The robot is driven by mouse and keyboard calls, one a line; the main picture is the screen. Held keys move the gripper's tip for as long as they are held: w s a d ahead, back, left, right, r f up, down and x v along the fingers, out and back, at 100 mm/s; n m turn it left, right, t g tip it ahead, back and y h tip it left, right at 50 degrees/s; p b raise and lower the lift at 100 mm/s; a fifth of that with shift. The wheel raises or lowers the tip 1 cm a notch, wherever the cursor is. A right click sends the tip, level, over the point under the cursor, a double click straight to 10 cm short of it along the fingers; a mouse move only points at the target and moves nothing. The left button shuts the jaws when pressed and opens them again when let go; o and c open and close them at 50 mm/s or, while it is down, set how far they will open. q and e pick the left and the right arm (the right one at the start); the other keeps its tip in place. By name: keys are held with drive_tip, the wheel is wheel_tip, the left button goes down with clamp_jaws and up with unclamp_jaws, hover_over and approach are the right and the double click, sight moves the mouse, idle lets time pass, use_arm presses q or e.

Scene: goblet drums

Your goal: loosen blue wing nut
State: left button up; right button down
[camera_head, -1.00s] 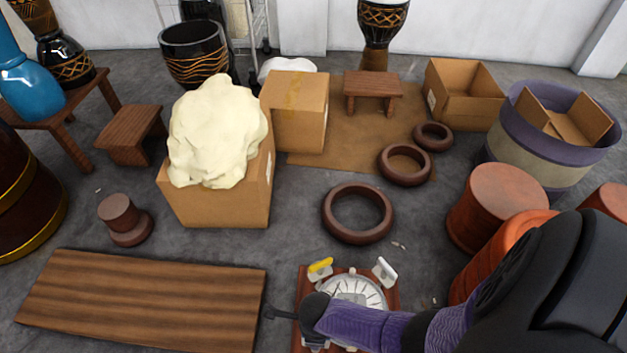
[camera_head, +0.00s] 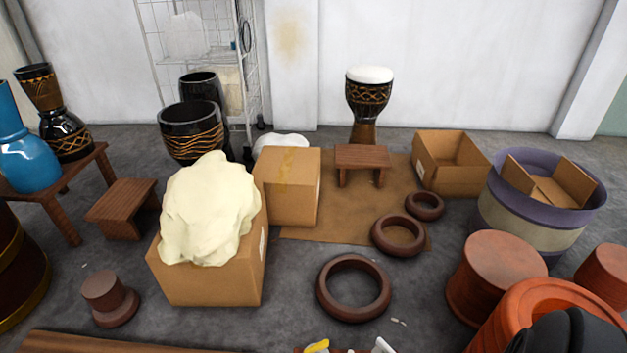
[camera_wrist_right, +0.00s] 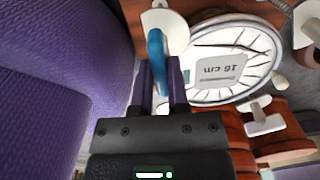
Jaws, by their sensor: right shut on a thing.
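In the right wrist view my right gripper (camera_wrist_right: 162,82) is shut on the blue wing nut (camera_wrist_right: 156,50), which stands upright between the two fingers. Its lower part is hidden by the fingers. It sits at the edge of a round pale disc (camera_wrist_right: 245,45) with a metal rim and a label reading "16 cm" upside down. A white wing nut (camera_wrist_right: 260,116) and another pale one (camera_wrist_right: 312,28) stand around the disc. In the head view only the tops of a yellow wing nut (camera_head: 317,346) and a white wing nut (camera_head: 383,346) show at the bottom edge. My left gripper is out of view.
Brown rings (camera_head: 354,288) lie on the grey floor behind the work area. A cardboard box (camera_head: 207,283) with a cream lump stands to the left. Orange-brown drum shells (camera_head: 505,265) crowd the right. A wooden board (camera_head: 110,343) lies at the lower left.

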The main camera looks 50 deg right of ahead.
drive_tip(key=n+p, duration=0.2)
drive_tip(key=n, duration=0.1)
drive_tip(key=shift+n, duration=0.3)
drive_tip(key=n, duration=0.2)
drive_tip(key=shift+n, duration=0.4)
drive_tip(key=n, duration=0.8)
drive_tip(key=shift+p, duration=0.3)
drive_tip(key=shift+n, duration=1)
drive_tip(key=n, duration=0.3)
drive_tip(key=shift+n, duration=0.3)
drive_tip(key=n, duration=0.3)
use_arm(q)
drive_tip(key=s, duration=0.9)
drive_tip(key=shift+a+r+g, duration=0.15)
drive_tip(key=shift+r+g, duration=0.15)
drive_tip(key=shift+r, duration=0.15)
use_arm(e)
drive_tip(key=shift+n, duration=1.2)
